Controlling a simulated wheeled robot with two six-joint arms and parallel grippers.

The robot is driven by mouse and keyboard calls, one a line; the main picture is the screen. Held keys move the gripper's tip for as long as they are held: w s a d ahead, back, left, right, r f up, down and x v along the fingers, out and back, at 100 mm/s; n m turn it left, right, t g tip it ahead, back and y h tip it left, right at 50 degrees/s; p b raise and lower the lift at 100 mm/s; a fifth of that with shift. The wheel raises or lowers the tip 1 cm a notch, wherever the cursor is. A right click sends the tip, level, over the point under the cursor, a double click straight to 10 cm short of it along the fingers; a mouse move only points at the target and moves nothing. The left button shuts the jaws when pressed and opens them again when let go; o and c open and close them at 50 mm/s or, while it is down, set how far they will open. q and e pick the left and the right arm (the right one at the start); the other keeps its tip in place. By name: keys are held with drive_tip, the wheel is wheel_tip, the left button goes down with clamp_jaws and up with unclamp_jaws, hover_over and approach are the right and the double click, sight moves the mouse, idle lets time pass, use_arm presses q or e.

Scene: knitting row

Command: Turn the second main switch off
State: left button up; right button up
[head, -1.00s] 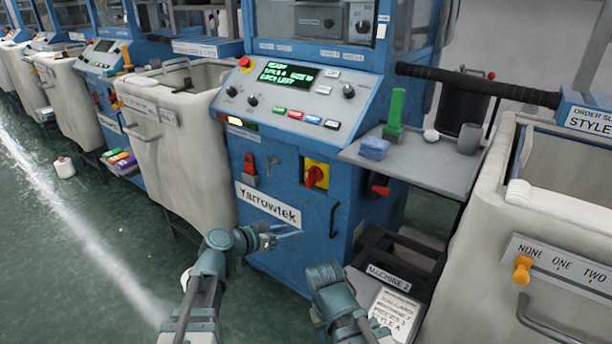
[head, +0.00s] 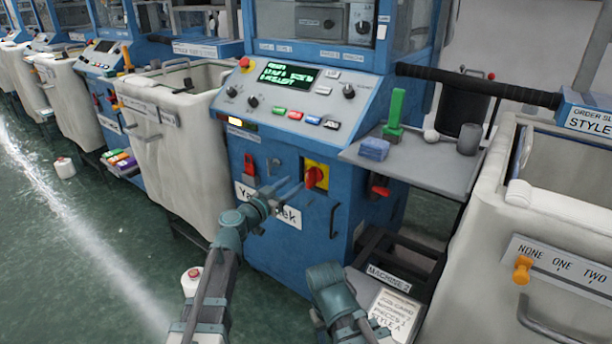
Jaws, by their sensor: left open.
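The main switch (head: 316,175) is a red knob on a yellow plate, low on the blue front of the nearest machine. Its red handle looks about upright. A card beside this machine reads "MACHINE 2" (head: 388,279). My left gripper (head: 291,188) is open, just left of the knob and pointing at it. The fingers appear apart from the knob, though the exact gap is hard to tell. The gripper covers part of the "Yarrowtek" nameplate (head: 288,215). My right arm's wrist shows at bottom centre, but its gripper fingers do not show.
A red lever (head: 249,167) sits left of the switch. A red handle (head: 380,188) sticks out under the grey side shelf (head: 430,165). Cream bins stand at left (head: 190,170) and right (head: 470,270). A control panel (head: 290,92) slopes above the switch.

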sight(307, 174)
use_arm(q)
drive_tip(key=x, duration=0.7)
clamp_jaws()
idle(0.3)
